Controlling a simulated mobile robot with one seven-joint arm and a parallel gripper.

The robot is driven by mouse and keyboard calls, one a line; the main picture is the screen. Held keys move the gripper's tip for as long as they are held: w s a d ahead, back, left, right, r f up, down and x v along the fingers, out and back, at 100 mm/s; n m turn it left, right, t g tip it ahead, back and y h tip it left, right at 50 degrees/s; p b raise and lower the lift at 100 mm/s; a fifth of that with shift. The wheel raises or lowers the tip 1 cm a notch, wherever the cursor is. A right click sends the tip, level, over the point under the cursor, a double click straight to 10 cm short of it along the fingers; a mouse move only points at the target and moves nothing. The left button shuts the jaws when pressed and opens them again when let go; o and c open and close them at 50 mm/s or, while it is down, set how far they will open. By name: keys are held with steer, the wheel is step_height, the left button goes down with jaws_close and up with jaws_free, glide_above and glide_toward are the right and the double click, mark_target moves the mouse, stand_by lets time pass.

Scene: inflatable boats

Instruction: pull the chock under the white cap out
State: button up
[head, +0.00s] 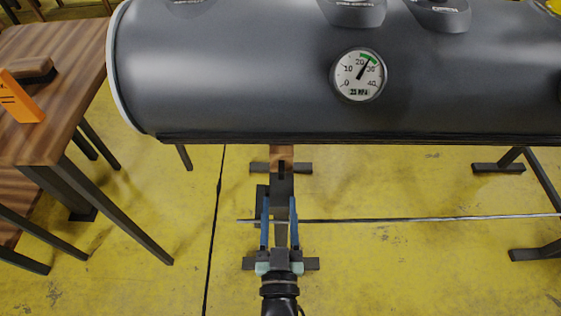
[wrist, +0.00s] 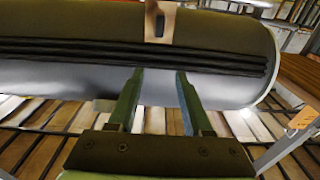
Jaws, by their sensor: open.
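The chock (head: 281,154) is a light brown wooden piece at the lower front edge of the grey tube (head: 230,70), near its white-rimmed left end (head: 118,60). Most of it is hidden under the tube in the head view. In the wrist view the chock (wrist: 168,24) shows at the top centre with a dark slot in it. My gripper (head: 279,203) is open and empty, its two blue fingers pointing at the chock. In the wrist view my gripper (wrist: 160,76) is lined up with the chock and apart from it.
A round gauge (head: 358,75) sits on the tube's front. A wooden table (head: 50,75) with an orange item (head: 20,98) stands at the left. Dark stand legs (head: 515,165) are at the right. A thin dark bar (head: 420,218) runs low across the yellow floor.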

mark_target(282, 174)
steer(key=s+f, duration=0.3)
steer(key=shift+g, duration=0.3)
steer(key=w, duration=0.4)
steer(key=w+b, duration=0.1)
steer(key=w, duration=0.3)
steer(key=w+b, duration=0.1)
steer(key=w, duration=0.3)
steer(key=shift+w+d+f, duration=0.15)
steer(key=shift+w+d, duration=0.05)
steer(key=shift+d, duration=0.05)
jaws_close()
stand_by(0.6)
